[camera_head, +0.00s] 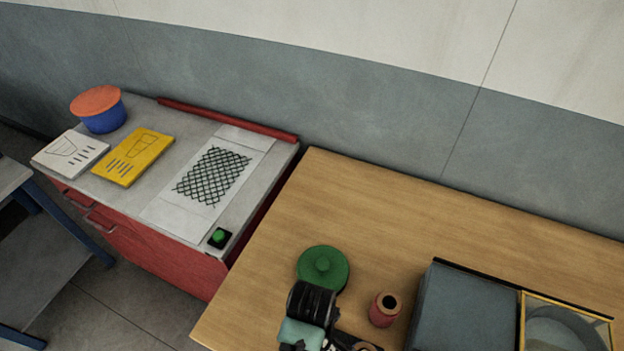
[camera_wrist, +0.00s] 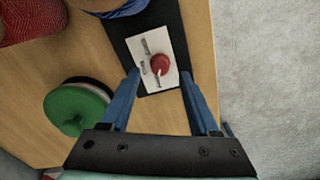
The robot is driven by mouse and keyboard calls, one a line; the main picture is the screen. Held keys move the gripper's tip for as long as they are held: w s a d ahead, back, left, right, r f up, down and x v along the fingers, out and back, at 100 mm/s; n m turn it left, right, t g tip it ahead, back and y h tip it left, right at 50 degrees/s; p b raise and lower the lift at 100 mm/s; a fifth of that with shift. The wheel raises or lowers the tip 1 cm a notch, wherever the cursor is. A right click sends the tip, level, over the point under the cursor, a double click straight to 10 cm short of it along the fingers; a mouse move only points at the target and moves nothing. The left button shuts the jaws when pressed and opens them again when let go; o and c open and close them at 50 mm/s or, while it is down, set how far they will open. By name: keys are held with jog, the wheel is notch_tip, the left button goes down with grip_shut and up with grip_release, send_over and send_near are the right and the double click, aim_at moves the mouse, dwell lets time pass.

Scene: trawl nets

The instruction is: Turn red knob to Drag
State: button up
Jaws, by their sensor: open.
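The red knob (camera_wrist: 160,64) sits on a white label plate (camera_wrist: 156,50) in the wrist view. The plate is fixed on a dark panel, and the knob carries a pale pointer mark. Small lettering stands on the plate, too small to read here. My gripper (camera_wrist: 160,80) is open, with one blue finger on each side of the plate's near end. The knob lies between and just beyond the fingertips, and I cannot tell whether they touch anything. In the head view the knob cannot be made out, and my dark wrist (camera_head: 312,303) shows at the table's front.
A round green lidded object (camera_head: 323,268) is left of my gripper on the wooden table (camera_head: 430,210). A red spool (camera_head: 384,309) and a grey box (camera_head: 462,310) stand to the right. The table's back is clear. A red cabinet (camera_head: 150,255) adjoins at left.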

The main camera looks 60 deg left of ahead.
jog(key=shift+f, duration=1.6)
grip_shut()
